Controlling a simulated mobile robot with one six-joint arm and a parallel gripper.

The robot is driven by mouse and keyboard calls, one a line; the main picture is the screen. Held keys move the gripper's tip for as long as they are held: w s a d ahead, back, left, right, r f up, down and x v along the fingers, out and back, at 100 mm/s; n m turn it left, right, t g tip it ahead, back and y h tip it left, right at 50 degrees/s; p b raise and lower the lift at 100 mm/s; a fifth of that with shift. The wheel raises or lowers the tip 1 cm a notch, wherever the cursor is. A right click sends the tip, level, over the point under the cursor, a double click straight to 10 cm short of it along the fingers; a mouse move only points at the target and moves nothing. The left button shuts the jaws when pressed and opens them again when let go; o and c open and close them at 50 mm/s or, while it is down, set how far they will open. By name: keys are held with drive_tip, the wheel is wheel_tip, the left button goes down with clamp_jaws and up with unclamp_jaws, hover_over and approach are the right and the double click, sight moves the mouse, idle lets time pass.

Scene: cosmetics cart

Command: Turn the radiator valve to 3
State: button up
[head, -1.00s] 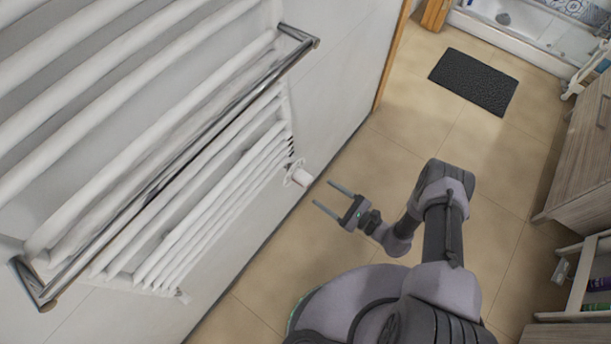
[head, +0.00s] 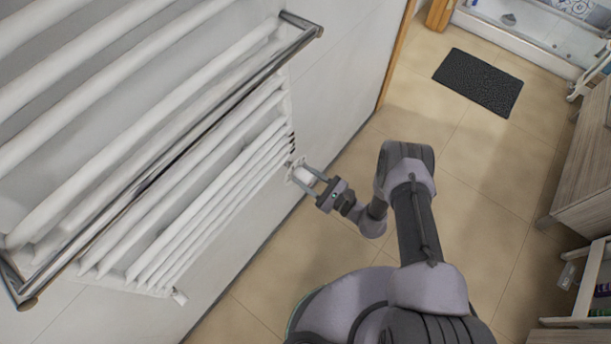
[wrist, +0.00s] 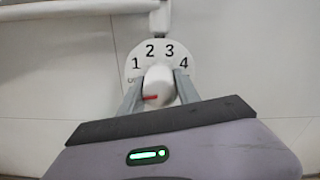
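The white radiator valve knob (wrist: 158,84) is in the middle of the wrist view, in front of a round white dial (wrist: 133,68) marked 1, 2, 3, 4. A red mark (wrist: 150,98) on the knob points left, below the 1. Another small mark left of the knob is partly hidden by a finger. My gripper (wrist: 160,82) is open, with one finger on each side of the knob. I cannot tell whether either finger touches it. In the head view my gripper (head: 308,180) reaches the valve (head: 300,174) at the radiator's lower right corner.
The white radiator (head: 215,170) fills the left of the head view, with a metal towel rail (head: 170,165) in front. A dark mat (head: 478,82) lies on the tiled floor (head: 420,110). A wooden cabinet (head: 585,160) stands at the right.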

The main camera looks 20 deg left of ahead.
clamp_jaws()
drive_tip(key=shift+m, duration=0.3)
drive_tip(key=m+b, duration=0.2)
drive_tip(key=m, duration=0.2)
drive_tip(key=shift+f+m, duration=0.1)
drive_tip(key=shift+m, duration=0.2)
drive_tip(key=m, duration=0.6)
drive_tip(key=shift+b, duration=0.35)
drive_tip(key=m, duration=0.6)
drive_tip(key=shift+s+m, duration=0.1)
drive_tip(key=shift+m, duration=0.3)
drive_tip(key=m, duration=0.5)
drive_tip(key=shift+m, duration=0.5)
